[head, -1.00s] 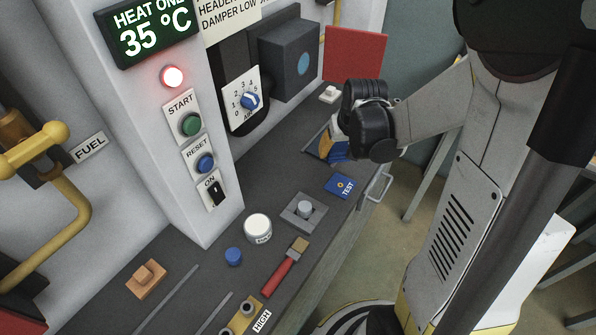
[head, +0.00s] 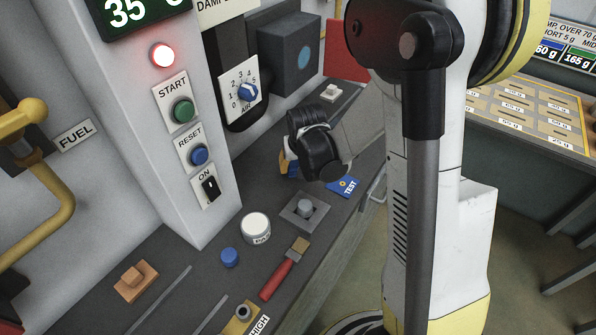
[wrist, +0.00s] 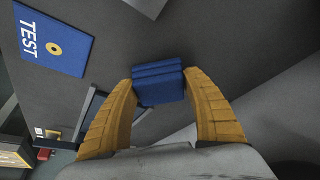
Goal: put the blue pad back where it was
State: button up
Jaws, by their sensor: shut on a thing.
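My gripper (wrist: 160,92) is shut on a blue, ridged block, which I take as the blue pad (wrist: 158,84); it sits between the two yellow fingertips in the wrist view. In the head view my gripper (head: 289,165) is over the dark bench, left of the blue TEST card, and my own dark wrist hides most of the fingers and the pad. I cannot tell whether the pad touches the bench.
The flat blue TEST card (head: 344,187) lies near the bench edge and shows in the wrist view (wrist: 54,40). A grey plate with a round knob (head: 304,209), a white jar (head: 256,228), a blue cap (head: 229,257) and a red-handled brush (head: 284,270) stand nearer. The panel column (head: 185,150) rises at left.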

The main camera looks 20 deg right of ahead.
jog(key=shift+f, duration=0.7)
jog(key=shift+r, duration=0.15)
jog(key=o, duration=1)
jog(key=d+p+v, duration=0.1)
jog(key=p+v, duration=0.4)
jog(key=v, duration=0.7)
jog(key=s+a+r+t, duration=0.1)
jog(key=s+r, duration=0.3)
jog(key=s, duration=0.1)
jog(key=s+a+r+n+t, duration=0.1)
jog(key=s+a+r, duration=0.1)
jog(key=s+r, duration=0.2)
jog(key=s+a+r+n+y, duration=0.1)
jog(key=s+a+r, duration=0.1)
jog(key=s+r, duration=0.2)
jog(key=shift+s+a+t, duration=0.1)
jog(key=shift+s+t, duration=0.1)
jog(key=shift+s, duration=0.6)
jog(key=shift+s+a+t, duration=0.15)
jog(key=shift+s+t, duration=0.05)
jog(key=shift+s, duration=0.6)
